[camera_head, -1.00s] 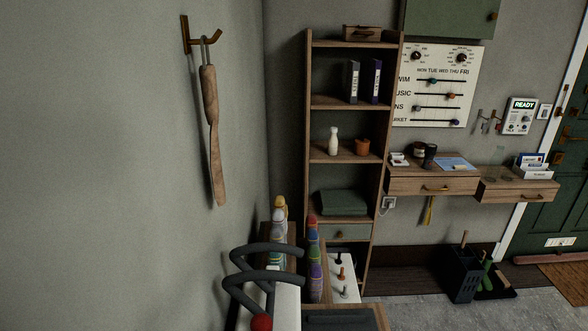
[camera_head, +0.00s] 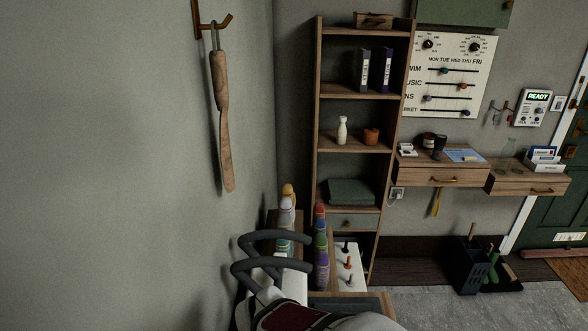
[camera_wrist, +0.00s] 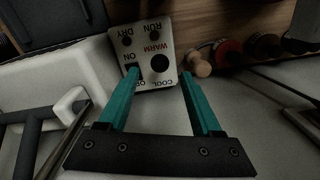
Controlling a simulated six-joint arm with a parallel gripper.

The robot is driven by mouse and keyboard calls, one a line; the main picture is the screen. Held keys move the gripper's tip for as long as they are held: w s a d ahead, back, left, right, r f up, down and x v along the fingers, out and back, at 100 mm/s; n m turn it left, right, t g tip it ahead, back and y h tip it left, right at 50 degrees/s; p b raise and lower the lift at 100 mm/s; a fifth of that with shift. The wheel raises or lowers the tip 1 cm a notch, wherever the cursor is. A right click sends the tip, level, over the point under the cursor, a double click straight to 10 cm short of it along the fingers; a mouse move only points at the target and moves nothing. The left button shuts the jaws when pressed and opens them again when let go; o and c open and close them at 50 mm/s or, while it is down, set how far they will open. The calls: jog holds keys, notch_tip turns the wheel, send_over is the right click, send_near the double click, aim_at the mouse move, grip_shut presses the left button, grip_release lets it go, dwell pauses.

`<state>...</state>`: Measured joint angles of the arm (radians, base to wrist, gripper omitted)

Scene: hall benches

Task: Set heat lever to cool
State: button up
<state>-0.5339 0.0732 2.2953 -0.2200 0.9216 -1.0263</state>
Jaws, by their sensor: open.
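In the wrist view a small white control panel (camera_wrist: 148,79) stands just beyond my fingertips, its lettering upside down. It reads ON, OFF, DRY, RUN, WARM and COOL. A dark round knob (camera_wrist: 160,63) sits between WARM and COOL; it appears to be the heat lever, but I cannot tell which way it is set. A dark switch (camera_wrist: 132,67) sits between ON and OFF. My gripper (camera_wrist: 159,74) is open and empty, its two teal fingers pointing at the panel. Contact with the panel cannot be made out. The fingers are not visible in the head view.
Dark bent tubing (camera_head: 270,252) stands at the lower middle, beside a row of coloured objects (camera_head: 320,248). A wooden shelf (camera_head: 355,91) stands behind. In the wrist view a wooden peg (camera_wrist: 199,64) and red round items (camera_wrist: 228,50) lie right of the panel.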

notch_tip(320, 180, down, 7)
jog(key=shift+r, duration=0.1)
grip_shut()
dwell(0.3)
jog(key=shift+s, duration=0.1)
dwell(1.1)
